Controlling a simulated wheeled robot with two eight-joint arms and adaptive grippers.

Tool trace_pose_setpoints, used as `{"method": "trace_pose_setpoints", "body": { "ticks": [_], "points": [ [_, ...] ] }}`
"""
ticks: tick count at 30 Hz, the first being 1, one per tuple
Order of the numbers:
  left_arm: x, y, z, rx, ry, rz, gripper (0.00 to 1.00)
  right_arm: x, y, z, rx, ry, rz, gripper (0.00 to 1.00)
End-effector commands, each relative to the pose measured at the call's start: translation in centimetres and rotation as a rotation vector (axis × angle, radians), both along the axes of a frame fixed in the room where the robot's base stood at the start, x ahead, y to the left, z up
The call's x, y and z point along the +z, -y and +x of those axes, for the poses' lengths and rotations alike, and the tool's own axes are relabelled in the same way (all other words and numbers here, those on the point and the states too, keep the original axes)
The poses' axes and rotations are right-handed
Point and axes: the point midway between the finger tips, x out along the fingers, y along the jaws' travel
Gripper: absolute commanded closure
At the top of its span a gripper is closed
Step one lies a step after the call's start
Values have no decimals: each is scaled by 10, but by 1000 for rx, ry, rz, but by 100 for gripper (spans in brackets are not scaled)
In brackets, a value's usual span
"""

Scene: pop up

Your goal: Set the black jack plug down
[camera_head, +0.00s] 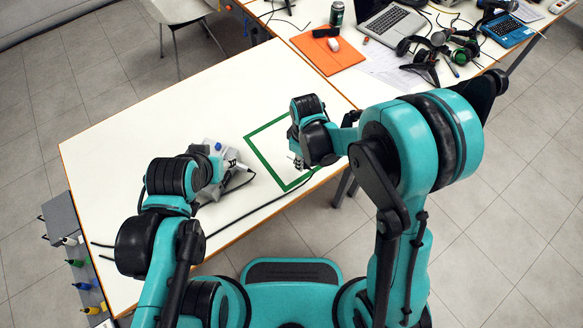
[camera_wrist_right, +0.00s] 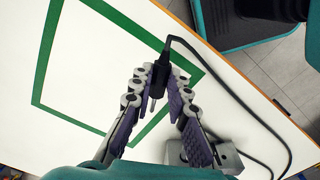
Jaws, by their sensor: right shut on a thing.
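The black jack plug (camera_wrist_right: 158,76) is between the fingertips of my right gripper (camera_wrist_right: 161,84) in the right wrist view, and its black cable runs off from its upper end. The right gripper (camera_head: 298,161) shows in the head view over the right part of the green outlined square (camera_head: 259,151) on the white table. In the wrist view the plug appears inside the outline, near a corner; its height above the table is unclear. My left gripper (camera_head: 230,160) is beside a grey box (camera_head: 213,146) left of the square; its fingers are too small to read.
The black cable (camera_head: 262,207) lies along the near side of the white table (camera_head: 130,135). A laptop (camera_head: 390,22), an orange mat (camera_head: 318,55), a can (camera_head: 337,12) and headphones (camera_head: 410,45) are on the table behind. The far left of the white table is clear.

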Motion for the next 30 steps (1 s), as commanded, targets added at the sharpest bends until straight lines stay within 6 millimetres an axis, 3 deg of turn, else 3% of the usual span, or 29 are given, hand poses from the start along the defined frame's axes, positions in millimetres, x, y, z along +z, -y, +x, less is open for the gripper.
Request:
{"method": "trace_pose_setpoints", "body": {
  "ticks": [6,11,17,29,30],
  "points": [
    [-11,0,0,0,0,0,57,-18,-25,16,0,0,0,100],
    [-15,0,0,0,0,0,57,-28,-27,17,-1,0,0,100],
    [-31,0,0,0,-1,0,57,-58,-27,17,-1,0,0,100],
    [-34,0,0,0,0,0,57,-63,-27,17,-1,0,0,100],
    [-33,0,0,0,0,0,57,-62,-27,17,-1,0,0,76]
  ]
}}
